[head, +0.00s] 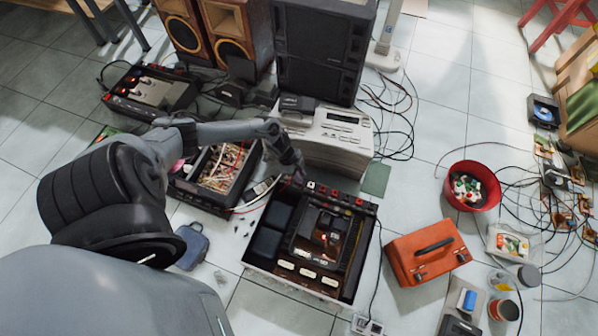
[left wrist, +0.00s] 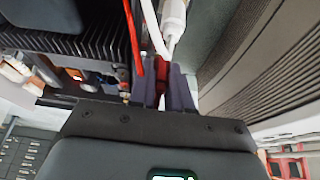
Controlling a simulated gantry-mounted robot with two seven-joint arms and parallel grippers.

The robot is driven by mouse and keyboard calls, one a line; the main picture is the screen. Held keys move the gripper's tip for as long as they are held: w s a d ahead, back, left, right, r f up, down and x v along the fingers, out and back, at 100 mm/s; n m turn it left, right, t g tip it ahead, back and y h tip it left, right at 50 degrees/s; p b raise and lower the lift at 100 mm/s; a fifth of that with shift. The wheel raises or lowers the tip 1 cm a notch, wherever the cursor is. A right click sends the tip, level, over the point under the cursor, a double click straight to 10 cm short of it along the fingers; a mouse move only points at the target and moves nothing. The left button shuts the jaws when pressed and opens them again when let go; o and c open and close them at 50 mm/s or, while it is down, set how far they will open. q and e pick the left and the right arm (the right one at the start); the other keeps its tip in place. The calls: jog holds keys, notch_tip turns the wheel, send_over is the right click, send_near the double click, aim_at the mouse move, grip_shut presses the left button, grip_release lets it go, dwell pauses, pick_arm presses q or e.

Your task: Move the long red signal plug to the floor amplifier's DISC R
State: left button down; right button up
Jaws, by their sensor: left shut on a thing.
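The floor amplifier (head: 352,283) lies open-topped on the tiles at the centre of the head view, with a row of red and pale jacks (head: 333,193) along its back edge. My left gripper (head: 296,178) is low at the left end of that row. In the left wrist view the left gripper (left wrist: 162,92) is shut on a red plug (left wrist: 161,75). The plug's tip is hidden, and I cannot tell whether it sits in a jack. The jack labels are too small to read. My right gripper is not in view.
A light-grey hi-fi unit (head: 322,134) stands just behind the amplifier. Another open chassis (head: 238,178) with wires lies to the left. A red cable (left wrist: 133,35) and a white plug (left wrist: 172,25) are close to the fingers. A red toolbox (head: 428,252) stands to the right.

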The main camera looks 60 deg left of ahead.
pick_arm(q)
jog(key=shift+f, duration=0.65)
dwell(0.5)
jog(key=shift+f, duration=0.15)
dwell(0.5)
dwell(1.0)
jog(key=shift+f, duration=0.2)
dwell(0.8)
dwell(0.5)
jog(key=c, duration=1)
grip_release()
